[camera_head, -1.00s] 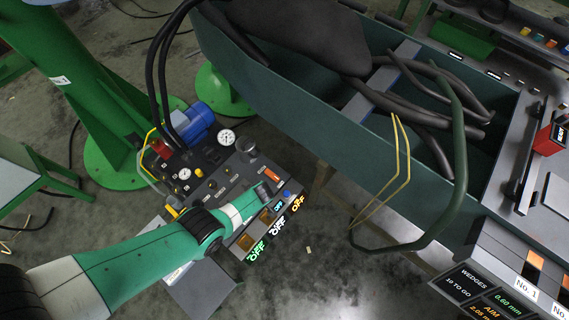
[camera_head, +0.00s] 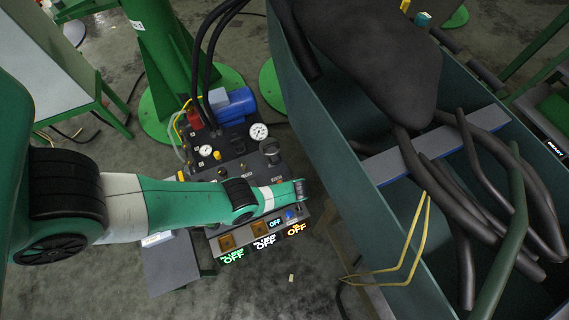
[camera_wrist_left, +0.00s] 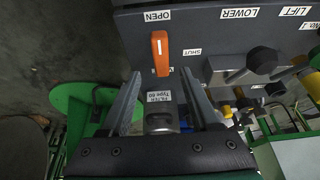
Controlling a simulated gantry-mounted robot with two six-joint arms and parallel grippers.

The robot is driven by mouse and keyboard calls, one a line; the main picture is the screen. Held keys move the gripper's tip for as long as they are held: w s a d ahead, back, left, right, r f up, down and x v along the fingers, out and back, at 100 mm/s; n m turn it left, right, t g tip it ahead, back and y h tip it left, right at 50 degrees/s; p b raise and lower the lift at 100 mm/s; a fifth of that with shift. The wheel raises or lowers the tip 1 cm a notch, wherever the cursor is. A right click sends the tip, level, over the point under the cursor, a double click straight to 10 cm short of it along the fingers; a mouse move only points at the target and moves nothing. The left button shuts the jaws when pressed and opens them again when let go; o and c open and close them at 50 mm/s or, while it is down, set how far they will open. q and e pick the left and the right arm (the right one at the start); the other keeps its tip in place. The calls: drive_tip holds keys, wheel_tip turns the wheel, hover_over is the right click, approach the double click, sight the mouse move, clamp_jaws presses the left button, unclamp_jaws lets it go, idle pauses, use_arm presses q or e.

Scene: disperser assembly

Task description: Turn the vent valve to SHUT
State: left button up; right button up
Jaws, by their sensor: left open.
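The vent valve's orange handle (camera_wrist_left: 160,52) shows in the left wrist view on the dark panel. Its long axis runs toward the OPEN label (camera_wrist_left: 157,16); the SHUT label (camera_wrist_left: 192,52) is to its right. My left gripper (camera_wrist_left: 162,80) is open and empty. Its fingertips lie to either side of the handle's lower end in the picture; I cannot tell the depth or any contact. In the head view, my left gripper (camera_head: 299,190) is over the pump unit (camera_head: 240,160), and my arm hides part of the panel there. The right gripper is not in view.
A dark knob (camera_wrist_left: 262,60) is to the right. In the head view, a pressure gauge (camera_head: 259,131), a blue motor (camera_head: 234,105) and black hoses (camera_head: 203,60) are close by. A green trough (camera_head: 345,150) stands right.

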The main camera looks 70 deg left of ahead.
use_arm(q)
drive_tip(key=b+x, duration=0.4)
drive_tip(key=x, duration=0.2)
drive_tip(key=shift+f, duration=0.2)
drive_tip(key=shift+s+b, duration=0.1)
drive_tip(key=shift+b, duration=0.2)
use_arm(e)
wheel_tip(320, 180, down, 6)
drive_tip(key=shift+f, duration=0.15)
use_arm(q)
clamp_jaws()
